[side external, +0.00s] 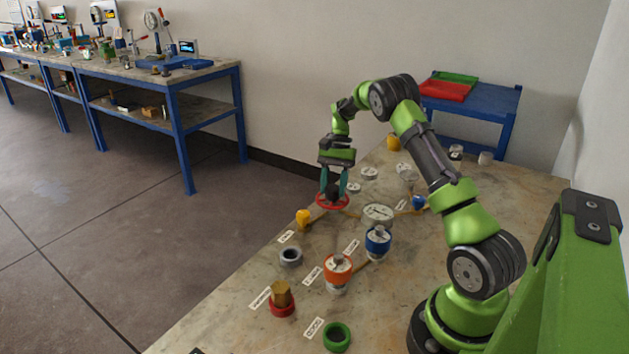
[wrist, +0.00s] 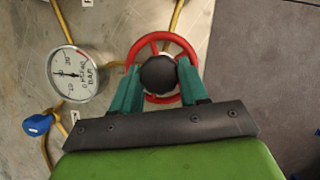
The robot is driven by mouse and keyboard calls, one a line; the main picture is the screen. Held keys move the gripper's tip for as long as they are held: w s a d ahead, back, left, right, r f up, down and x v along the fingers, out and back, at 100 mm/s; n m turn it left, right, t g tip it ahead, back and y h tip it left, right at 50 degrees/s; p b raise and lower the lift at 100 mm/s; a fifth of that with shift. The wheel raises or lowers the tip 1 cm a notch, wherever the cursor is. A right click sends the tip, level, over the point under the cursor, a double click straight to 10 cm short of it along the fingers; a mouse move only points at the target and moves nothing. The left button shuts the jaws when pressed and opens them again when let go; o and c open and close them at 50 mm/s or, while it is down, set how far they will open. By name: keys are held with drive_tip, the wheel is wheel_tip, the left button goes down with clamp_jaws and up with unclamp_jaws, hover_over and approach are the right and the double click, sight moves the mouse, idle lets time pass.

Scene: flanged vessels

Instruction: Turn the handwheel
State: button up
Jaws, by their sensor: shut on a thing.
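The red handwheel (side external: 333,202) lies at the far left edge of the bench top. It has a red rim with spokes and a dark round hub. In the wrist view the handwheel (wrist: 162,40) is straight ahead, its dark hub (wrist: 158,74) between my fingers. My gripper (side external: 334,190) points down over the wheel from above. In the wrist view my gripper (wrist: 158,82) has its two teal fingers shut on the hub, one on each side. The lower part of the rim is partly hidden behind the fingers.
A round gauge (wrist: 73,74) stands beside the wheel, with brass pipes running past it. A blue valve handle (wrist: 37,125) is near it. Blue (side external: 377,240) and orange (side external: 338,267) flanged vessels and a yellow knob (side external: 303,217) stand nearby. The bench front holds several fittings.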

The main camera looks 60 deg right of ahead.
drive_tip(key=o, duration=1.1)
drive_tip(key=shift+c, duration=0.2)
drive_tip(key=shift+r, duration=0.1)
drive_tip(key=v, duration=1.2)
